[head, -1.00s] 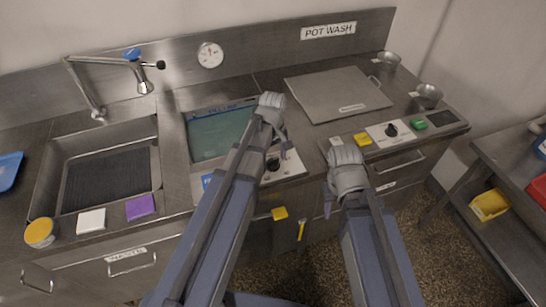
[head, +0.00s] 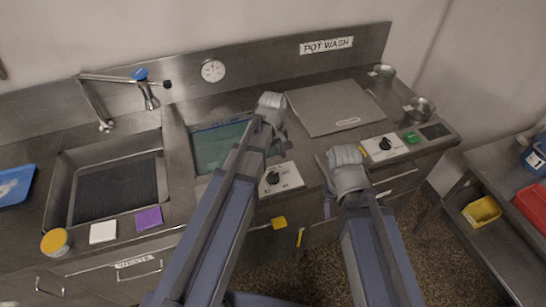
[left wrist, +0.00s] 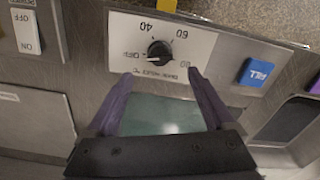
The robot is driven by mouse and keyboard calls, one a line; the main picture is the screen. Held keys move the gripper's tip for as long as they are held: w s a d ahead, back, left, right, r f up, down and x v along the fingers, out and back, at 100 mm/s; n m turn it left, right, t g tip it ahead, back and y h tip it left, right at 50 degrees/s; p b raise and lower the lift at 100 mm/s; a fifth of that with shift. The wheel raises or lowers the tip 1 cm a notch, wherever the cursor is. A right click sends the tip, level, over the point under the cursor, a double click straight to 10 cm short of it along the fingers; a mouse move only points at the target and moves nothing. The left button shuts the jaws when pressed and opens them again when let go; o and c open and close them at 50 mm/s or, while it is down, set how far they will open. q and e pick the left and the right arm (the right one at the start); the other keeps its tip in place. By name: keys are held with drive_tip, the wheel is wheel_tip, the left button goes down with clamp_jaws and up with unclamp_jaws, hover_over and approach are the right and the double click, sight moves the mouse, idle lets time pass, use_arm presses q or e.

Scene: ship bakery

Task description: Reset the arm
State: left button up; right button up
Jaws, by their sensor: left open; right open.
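My left gripper (head: 282,148) is at the front edge of the blue-green basin, mostly hidden by its own wrist in the head view. In the left wrist view, my left gripper (left wrist: 160,75) shows two purple fingers spread apart with nothing between them. They point at a white dial panel (left wrist: 205,48) with a black knob (left wrist: 159,53). Whether they touch the panel is unclear. My right gripper (head: 328,205) hangs below its wrist in front of the counter, mostly hidden by the arm. No object is seen in it.
A steel sink (head: 62,190) with a faucet (head: 148,95) is at left. A yellow-topped jar (head: 56,242), white block (head: 103,232) and purple block (head: 149,219) line its front. A steel lid (head: 335,105) and bowls (head: 421,108) are at right. A side shelf holds a yellow bin (head: 482,211).

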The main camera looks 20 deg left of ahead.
use_arm(q)
drive_tip(key=s+d+f+m+y+b, duration=0.1)
drive_tip(key=s+d+f+m+b, duration=0.2)
drive_tip(key=s+d+m, duration=0.7)
drive_tip(key=s+m+b, duration=0.1)
drive_tip(key=s+m, duration=0.2)
drive_tip(key=s, duration=0.1)
drive_tip(key=shift+s+d+f+m, duration=0.2)
drive_tip(key=shift+f+m, duration=0.2)
